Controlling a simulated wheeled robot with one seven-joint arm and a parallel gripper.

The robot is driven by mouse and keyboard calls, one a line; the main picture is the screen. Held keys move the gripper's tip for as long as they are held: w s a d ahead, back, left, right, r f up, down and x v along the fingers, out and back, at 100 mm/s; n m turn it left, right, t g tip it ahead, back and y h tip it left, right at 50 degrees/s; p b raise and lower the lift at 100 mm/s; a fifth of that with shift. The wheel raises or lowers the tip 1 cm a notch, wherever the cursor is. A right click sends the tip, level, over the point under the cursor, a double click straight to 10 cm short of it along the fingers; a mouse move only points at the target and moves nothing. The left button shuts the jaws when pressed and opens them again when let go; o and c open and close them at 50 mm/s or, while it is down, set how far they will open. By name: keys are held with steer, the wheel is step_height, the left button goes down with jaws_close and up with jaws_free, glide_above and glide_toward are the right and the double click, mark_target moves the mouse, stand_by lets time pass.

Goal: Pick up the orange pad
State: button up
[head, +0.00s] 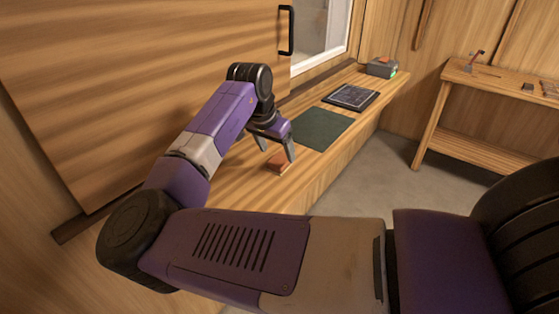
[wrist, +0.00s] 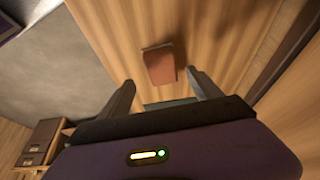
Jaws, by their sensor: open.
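The orange pad (head: 279,164) lies on a wooden bench beneath the jaws of my gripper (head: 275,147) in the head view. It looks like a small flat block, and part of it is hidden by a finger. In the wrist view the orange pad (wrist: 160,66) sits on the wood just beyond and between the two fingertips. My gripper (wrist: 158,80) is open, with one finger to each side of the pad's line and nothing held. I cannot tell whether a finger touches the pad.
A dark green mat (head: 322,130) lies beside the pad on the bench (head: 235,180). Beyond it are a black framed panel (head: 351,97) and a grey box (head: 381,68). A wooden panel (head: 130,80) rises behind the bench. Another wooden table (head: 500,85) stands at the right.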

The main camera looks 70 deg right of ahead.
mark_target(280, 159)
steer(key=shift+x, duration=2.25)
steer(key=shift+w+d, duration=0.1)
steer(key=shift+w, duration=0.05)
steer(key=c, duration=1.6)
steer(key=shift+r, duration=0.1)
steer(key=shift+r, duration=0.1)
step_height(280, 159, up, 20)
steer(key=o, duration=0.7)
steer(key=c, duration=0.4)
